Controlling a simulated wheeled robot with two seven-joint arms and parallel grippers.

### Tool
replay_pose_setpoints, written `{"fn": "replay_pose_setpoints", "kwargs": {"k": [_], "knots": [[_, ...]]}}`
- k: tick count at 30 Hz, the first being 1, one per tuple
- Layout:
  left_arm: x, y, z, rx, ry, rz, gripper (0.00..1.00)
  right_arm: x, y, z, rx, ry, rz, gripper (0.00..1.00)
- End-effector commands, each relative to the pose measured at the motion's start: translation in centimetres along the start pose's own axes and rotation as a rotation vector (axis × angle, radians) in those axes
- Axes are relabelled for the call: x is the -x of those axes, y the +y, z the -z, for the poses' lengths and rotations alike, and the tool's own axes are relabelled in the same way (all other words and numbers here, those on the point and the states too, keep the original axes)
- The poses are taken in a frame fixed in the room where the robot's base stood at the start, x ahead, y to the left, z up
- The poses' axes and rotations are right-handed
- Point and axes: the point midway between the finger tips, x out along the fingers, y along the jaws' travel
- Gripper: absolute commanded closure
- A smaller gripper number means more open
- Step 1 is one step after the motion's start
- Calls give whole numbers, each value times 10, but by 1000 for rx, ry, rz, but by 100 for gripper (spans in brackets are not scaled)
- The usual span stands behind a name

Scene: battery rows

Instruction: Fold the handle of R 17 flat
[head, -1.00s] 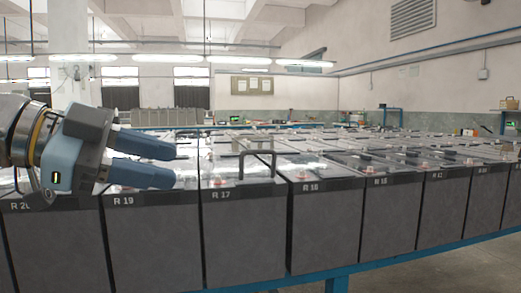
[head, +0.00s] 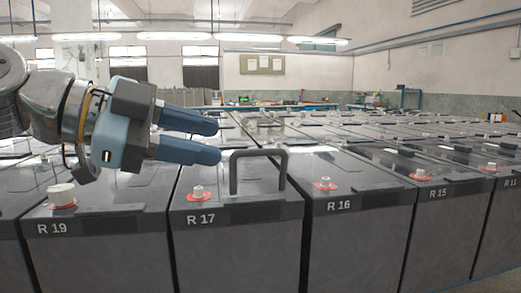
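The dark battery R 17 (head: 236,245) stands in the front row, with its white label on the front edge. Its dark handle (head: 258,154) stands upright from the lid like an arch. My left gripper (head: 219,141) comes in from the left, above the lids of R 19 and R 17. Its two blue fingers are apart with nothing between them. The fingertips point right and end just left of the handle in the picture, with a small gap to it. My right gripper is not in view.
Batteries R 19 (head: 85,250) and R 16 (head: 355,245) stand close on either side, and R 15 (head: 437,225) is farther right. A terminal with a red ring (head: 198,193) rises from R 17's lid. More battery rows fill the space behind.

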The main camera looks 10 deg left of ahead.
Motion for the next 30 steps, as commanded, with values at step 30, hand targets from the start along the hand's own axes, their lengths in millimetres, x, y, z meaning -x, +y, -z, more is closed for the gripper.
{"fn": "replay_pose_setpoints", "kwargs": {"k": [30], "knots": [[-89, 0, 0, 0, -1, 1, 92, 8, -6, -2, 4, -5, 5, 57]]}}
